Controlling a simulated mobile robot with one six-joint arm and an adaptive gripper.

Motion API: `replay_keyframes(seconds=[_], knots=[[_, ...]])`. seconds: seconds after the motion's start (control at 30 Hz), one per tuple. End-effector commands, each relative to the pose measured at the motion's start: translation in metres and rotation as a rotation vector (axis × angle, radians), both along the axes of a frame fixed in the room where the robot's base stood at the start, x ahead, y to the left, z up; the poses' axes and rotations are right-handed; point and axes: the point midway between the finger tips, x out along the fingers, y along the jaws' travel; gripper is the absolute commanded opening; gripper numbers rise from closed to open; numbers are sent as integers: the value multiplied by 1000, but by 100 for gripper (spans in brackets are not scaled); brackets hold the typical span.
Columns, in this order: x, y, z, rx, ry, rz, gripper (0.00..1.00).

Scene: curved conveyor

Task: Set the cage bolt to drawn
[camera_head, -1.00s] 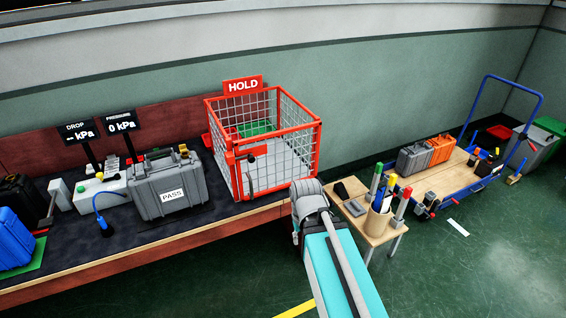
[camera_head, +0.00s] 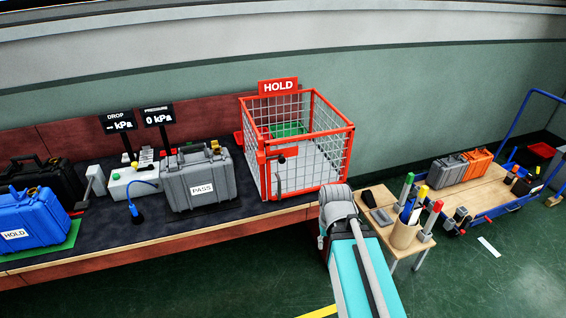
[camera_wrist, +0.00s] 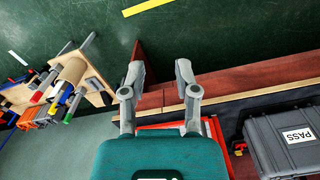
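The red wire cage (camera_head: 348,150) with a HOLD sign stands on the bench in the head view. A small dark bolt part (camera_head: 282,158) shows on its front frame; I cannot tell its position. In the wrist view, part of the cage's red frame (camera_wrist: 205,128) shows below and behind my gripper. My gripper (camera_wrist: 161,72) is open and empty, its two fingers apart over the bench's front edge. In the head view, my arm is in front of the bench, right of the cage's front, and hides the fingers.
A grey PASS case (camera_head: 198,180) and a blue HOLD case (camera_head: 35,222) sit on the bench (camera_head: 165,225) left of the cage. A side table (camera_head: 380,216) with a pen cup (camera_head: 404,234) stands close right of my arm. A cart (camera_head: 495,178) stands farther right.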

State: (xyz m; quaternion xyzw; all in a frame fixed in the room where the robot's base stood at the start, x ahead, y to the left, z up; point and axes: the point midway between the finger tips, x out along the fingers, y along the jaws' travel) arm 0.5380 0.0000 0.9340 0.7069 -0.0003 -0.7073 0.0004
Motion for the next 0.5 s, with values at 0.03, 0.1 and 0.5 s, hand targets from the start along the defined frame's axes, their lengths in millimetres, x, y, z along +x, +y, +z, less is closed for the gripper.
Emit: replay_keyframes(seconds=[0.03, 0.1, 0.5], knots=[[0, 0, 0, 0, 0, 0, 46], [0, 1, -1, 3, -3, -3, 59], [40, 47, -15, 252, -172, -239, 73]])
